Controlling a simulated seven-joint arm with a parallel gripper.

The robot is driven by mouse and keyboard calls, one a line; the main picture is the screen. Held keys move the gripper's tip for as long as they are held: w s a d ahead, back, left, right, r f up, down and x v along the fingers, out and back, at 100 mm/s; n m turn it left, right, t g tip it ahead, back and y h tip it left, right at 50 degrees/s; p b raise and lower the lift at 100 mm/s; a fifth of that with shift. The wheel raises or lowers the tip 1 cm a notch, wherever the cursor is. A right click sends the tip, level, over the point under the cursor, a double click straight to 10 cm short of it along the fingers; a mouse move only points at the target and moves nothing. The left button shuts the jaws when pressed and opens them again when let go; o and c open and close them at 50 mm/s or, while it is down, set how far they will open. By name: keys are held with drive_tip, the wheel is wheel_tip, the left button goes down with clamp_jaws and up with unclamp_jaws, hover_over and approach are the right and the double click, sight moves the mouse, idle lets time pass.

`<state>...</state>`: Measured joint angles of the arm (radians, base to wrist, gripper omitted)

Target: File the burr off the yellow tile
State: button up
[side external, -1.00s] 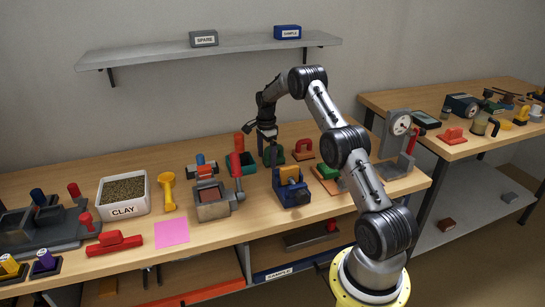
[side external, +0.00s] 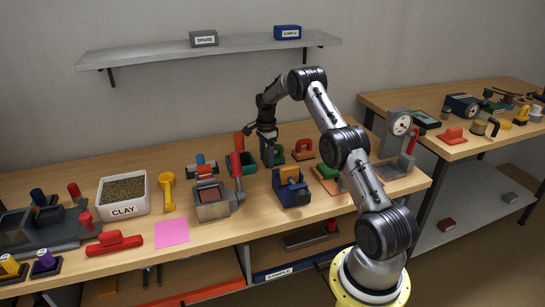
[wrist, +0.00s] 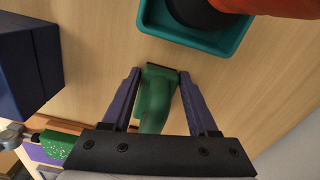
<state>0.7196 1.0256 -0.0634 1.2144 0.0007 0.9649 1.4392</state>
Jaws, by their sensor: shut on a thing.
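A yellow-orange tile (side external: 289,173) stands in the jaws of a blue vise (side external: 293,193) on the wooden bench; a burr is too small to make out. My gripper (side external: 268,158) is low over the bench, behind and left of the vise. In the wrist view my gripper (wrist: 156,95) has its two purple fingers on either side of a green handled tool (wrist: 156,98) with a dark edge at its base, and is shut on it. The green tool also shows beside the fingers in the side view (side external: 279,155). Its underside is hidden.
A teal tray (side external: 249,167) with a red-handled item stands just left of my gripper. A red handled block (side external: 303,149) stands to the right. A grey vise (side external: 212,207), a clay box (side external: 123,195) and a dial gauge stand (side external: 398,145) are further off.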

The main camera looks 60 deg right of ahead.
drive_tip(key=shift+r, duration=0.15)
clamp_jaws()
drive_tip(key=shift+r, duration=2.45)
